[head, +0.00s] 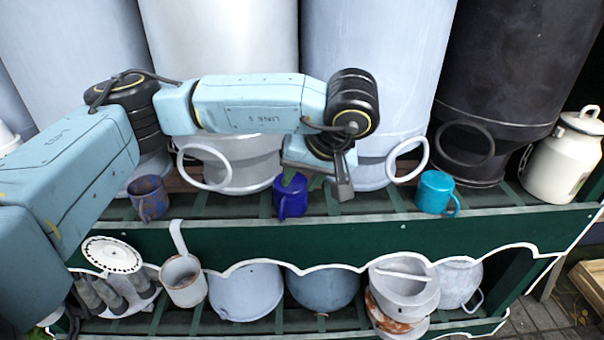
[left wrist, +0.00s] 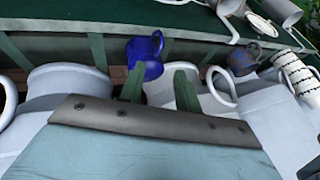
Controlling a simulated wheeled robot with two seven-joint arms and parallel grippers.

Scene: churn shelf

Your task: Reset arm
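My left arm reaches in from the left along the shelf, and my left gripper (head: 316,185) hangs just above the upper shelf board, pointing down. A dark blue mug (head: 291,198) stands on that board at the gripper's left side, partly covered by it. In the left wrist view, the two green fingers (left wrist: 160,88) are spread apart with nothing held between them. The blue mug (left wrist: 146,54) shows there beyond the left fingertip; I cannot tell whether they touch. My right gripper is in neither view.
A teal mug (head: 436,192) and a worn blue-grey mug (head: 149,198) stand on the green shelf (head: 370,233). Large churns (head: 376,70) stand close behind the arm. A cream can (head: 563,160) is at right. Pots and a ladle cup (head: 183,284) fill the lower shelf.

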